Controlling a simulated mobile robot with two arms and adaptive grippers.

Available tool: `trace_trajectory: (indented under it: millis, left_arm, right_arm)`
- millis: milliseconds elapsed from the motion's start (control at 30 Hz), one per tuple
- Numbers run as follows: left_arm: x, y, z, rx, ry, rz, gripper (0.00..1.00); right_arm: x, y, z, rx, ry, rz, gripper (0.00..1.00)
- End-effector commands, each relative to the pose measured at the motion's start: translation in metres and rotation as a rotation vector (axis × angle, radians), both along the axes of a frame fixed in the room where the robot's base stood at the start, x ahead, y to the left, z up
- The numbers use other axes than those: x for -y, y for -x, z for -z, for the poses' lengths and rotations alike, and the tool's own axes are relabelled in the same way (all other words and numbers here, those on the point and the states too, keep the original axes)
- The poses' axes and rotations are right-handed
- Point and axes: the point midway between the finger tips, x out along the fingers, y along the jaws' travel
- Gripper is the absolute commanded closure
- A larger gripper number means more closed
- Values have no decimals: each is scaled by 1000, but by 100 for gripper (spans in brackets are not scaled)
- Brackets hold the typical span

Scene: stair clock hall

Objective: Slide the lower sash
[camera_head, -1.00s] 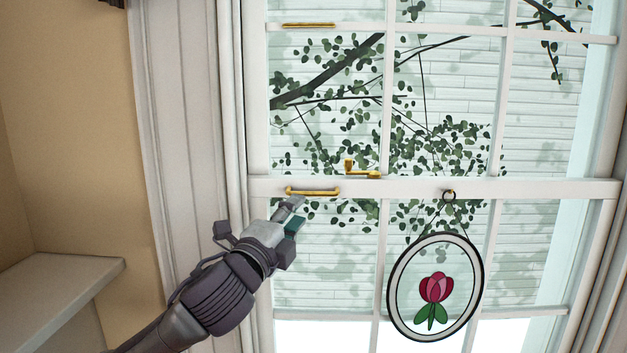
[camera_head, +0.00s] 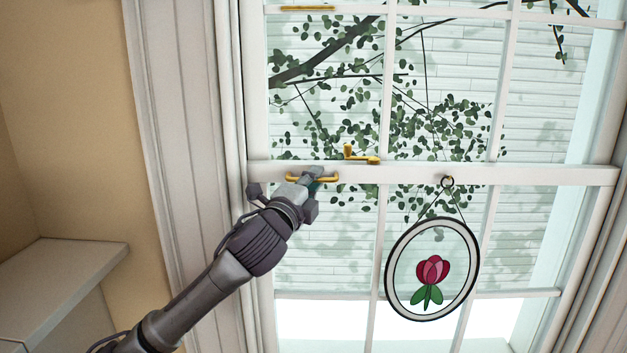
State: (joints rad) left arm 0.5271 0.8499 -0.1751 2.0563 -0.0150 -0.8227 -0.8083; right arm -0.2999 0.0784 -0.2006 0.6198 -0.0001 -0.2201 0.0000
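The white sash window fills the right of the head view, with its horizontal meeting rail (camera_head: 420,174) across the middle. The lower sash (camera_head: 378,235) lies below that rail. A brass handle (camera_head: 330,179) is fixed on the rail at left. My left gripper (camera_head: 316,176) is at this handle, overlapping it in the picture and hiding part of it. I cannot tell whether its fingers are closed around the handle. A brass latch (camera_head: 362,155) stands on top of the rail, right of the gripper. My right gripper is not in view.
An oval stained-glass tulip ornament (camera_head: 402,302) hangs by a cord from a ring (camera_head: 447,182) on the rail. Another brass handle (camera_head: 306,8) is near the top. A white curtain or trim (camera_head: 190,130) and a pale shelf (camera_head: 70,262) are at left.

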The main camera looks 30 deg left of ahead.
Motion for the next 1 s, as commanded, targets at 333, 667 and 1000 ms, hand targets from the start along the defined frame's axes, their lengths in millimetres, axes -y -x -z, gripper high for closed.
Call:
trace_trajectory:
  millis: [333, 667, 1000]
  left_arm:
    - [0, 0, 0, -1, 0, 0, 100]
    - [0, 0, -21, 3, -1, -1, 100]
    - [-1, 1, -95, 10, -3, -3, 100]
  right_arm:
    - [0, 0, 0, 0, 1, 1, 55]
    - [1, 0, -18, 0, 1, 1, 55]
    - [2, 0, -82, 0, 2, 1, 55]
